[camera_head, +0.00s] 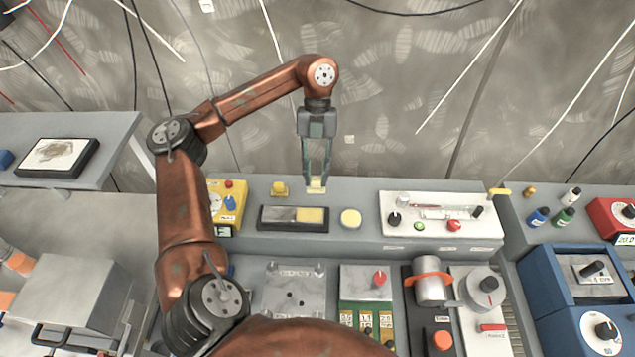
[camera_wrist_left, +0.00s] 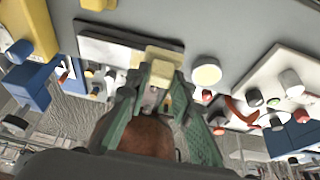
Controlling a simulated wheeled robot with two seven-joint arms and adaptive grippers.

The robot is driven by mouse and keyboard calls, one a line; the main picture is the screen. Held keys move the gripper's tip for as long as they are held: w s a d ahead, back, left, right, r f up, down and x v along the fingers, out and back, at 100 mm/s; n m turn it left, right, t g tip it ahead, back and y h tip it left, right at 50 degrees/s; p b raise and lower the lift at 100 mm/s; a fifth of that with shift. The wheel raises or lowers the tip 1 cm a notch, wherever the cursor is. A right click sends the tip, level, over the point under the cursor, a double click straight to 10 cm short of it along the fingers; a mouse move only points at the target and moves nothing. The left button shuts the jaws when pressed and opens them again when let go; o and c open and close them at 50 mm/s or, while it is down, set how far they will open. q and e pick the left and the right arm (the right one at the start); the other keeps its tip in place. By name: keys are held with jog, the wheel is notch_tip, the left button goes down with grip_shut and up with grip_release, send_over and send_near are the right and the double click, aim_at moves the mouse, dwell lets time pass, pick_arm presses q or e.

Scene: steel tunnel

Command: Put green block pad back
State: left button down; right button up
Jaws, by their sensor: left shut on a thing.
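My left gripper (camera_head: 316,184) points down over the back of the grey bench and is shut on a small pale yellow block (camera_head: 316,188). In the left wrist view the pale yellow block (camera_wrist_left: 163,56) sits between the green-tinted fingertips (camera_wrist_left: 158,78). A black-rimmed pad tray (camera_head: 290,229) lies just in front of and below the gripper, with a grey left part and a yellow right part (camera_head: 311,215). I cannot tell whether the held block touches the bench. No loose green block shows clearly. My right gripper is not in view.
A round pale yellow disc (camera_head: 350,219) lies right of the tray. A yellow control box (camera_head: 227,205) is to the left, a white panel with knobs (camera_head: 442,222) to the right. Several devices crowd the lower front.

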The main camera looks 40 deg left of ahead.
aim_at(316, 181)
pick_arm(q)
jog(key=f, duration=0.1)
jog(key=w+a+f, duration=0.2)
jog(key=f, duration=0.1)
jog(key=shift+w+b, duration=0.15)
jog(key=shift+b, duration=0.15)
jog(key=f, duration=0.3)
jog(key=shift+w+a+f+b, duration=0.2)
jog(key=shift+f+b, duration=0.1)
jog(key=shift+b, duration=0.1)
jog(key=shift+r, duration=0.1)
jog(key=shift+d, duration=0.1)
jog(key=c, duration=1.7)
grip_release()
